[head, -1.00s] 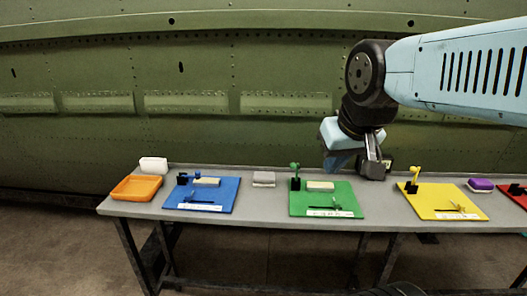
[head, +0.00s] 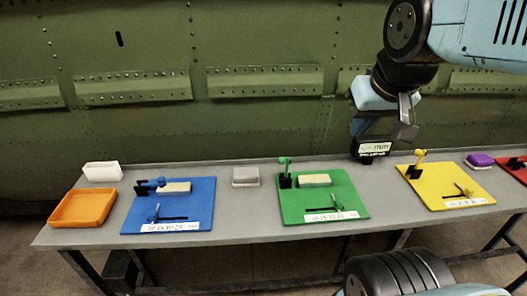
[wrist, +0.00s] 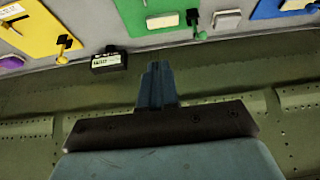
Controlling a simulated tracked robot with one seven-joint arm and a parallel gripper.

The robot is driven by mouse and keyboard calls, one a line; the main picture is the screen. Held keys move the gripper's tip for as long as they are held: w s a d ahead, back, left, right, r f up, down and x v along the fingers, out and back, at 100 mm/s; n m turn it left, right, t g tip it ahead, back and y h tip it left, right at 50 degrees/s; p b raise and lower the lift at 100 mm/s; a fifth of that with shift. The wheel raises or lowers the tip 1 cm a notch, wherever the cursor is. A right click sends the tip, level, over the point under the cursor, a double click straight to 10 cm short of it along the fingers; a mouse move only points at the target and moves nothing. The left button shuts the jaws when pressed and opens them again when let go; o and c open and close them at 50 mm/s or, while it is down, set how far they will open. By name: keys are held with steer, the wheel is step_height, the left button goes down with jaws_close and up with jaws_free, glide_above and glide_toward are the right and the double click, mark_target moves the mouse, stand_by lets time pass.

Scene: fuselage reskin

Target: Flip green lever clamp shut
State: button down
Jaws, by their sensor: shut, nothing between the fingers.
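The green lever clamp (head: 285,167) stands at the back left corner of the green board (head: 347,197). Its green lever points up from a black base, beside a beige block (head: 314,181) on the board. In the wrist view the green lever (wrist: 200,34) shows at the top, right of the fingers. My gripper (head: 362,124) is above the back of the bench, to the right of the green clamp and apart from it. In the wrist view its fingers (wrist: 157,68) are together and empty.
A black labelled box (head: 374,148) stands at the bench's back edge, close to my gripper. The blue board (head: 190,212) with its lever lying flat, an orange tray (head: 82,208) and a grey block (head: 246,177) are left. The yellow board (head: 440,190), lever raised, is right.

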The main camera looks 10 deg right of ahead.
steer(key=shift+a, duration=0.1)
steer(key=w+a+f+n+g+h, duration=0.4)
steer(key=w+a+f+n+g, duration=0.1)
steer(key=w+a+n, duration=0.6)
steer(key=w+a+f+n+t+h, duration=0.1)
steer(key=a+f+n+h, duration=0.1)
steer(key=a+n, duration=0.3)
steer(key=w+a+f+n+h, duration=0.1)
steer(key=a+f+n+h, duration=0.2)
steer(key=a, duration=0.7)
step_height(320, 180, down, 2)
steer(key=shift+n+t, duration=0.4)
steer(key=shift+n, duration=0.6)
steer(key=shift+d, duration=0.1)
steer(key=d+r+x, duration=0.2)
steer(key=x, duration=1)
steer(key=shift+w+d+f, duration=0.25)
steer(key=shift+w, duration=0.2)
